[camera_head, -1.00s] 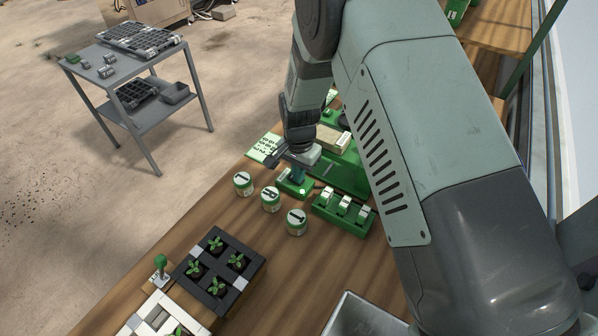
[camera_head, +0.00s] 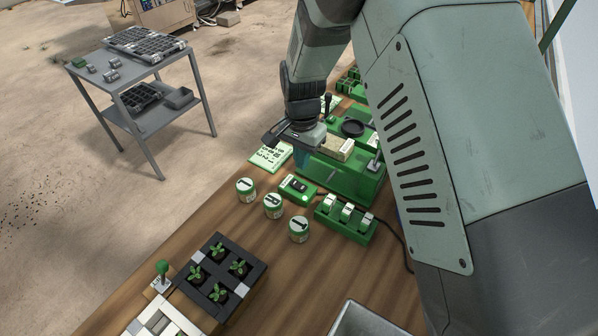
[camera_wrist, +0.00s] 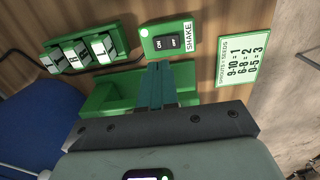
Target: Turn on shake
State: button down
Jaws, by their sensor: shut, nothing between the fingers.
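The shake switch (camera_head: 298,188) is a small green box with a black rocker on the wooden table. It also shows in the wrist view (camera_wrist: 168,42), with a "SHAKE" label, two marked rocker halves and a small pale round lamp at one corner. I cannot tell which half is pressed or whether the lamp is lit. My gripper (camera_head: 301,166) is shut and empty, pointing down just behind the switch. In the wrist view the teal fingertips (camera_wrist: 160,68) lie together just below the switch's edge, apparently clear of the rocker.
A green machine (camera_head: 345,176) stands behind the switch. A three-lever green block (camera_head: 345,218) is to its right. Three labelled jars (camera_head: 272,206) stand in front. A seed-count card (camera_head: 270,157) lies behind left. A black seedling tray (camera_head: 228,272) sits nearer.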

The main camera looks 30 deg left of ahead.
notch_tip(320, 180, up, 6)
jog(key=shift+d, duration=0.2)
jog(key=shift+w, duration=0.1)
dwell(0.4)
jog(key=d+r+t+y, duration=0.1)
jog(key=d+r+t, duration=0.1)
jog(key=d+r, duration=1.95)
jog(key=s+d+r+t, duration=0.2)
jog(key=s+d, duration=0.5)
jog(key=d, duration=0.1)
jog(key=s+d+r+t, duration=0.1)
jog(key=s+d+r, duration=0.1)
jog(key=s+d, duration=0.5)
jog(key=shift+s+d+r+t+h, duration=0.3)
jog(key=shift+d+r+t+h, duration=0.1)
jog(key=shift+d, duration=0.45)
jog(key=c, duration=1.8)
grip_release()
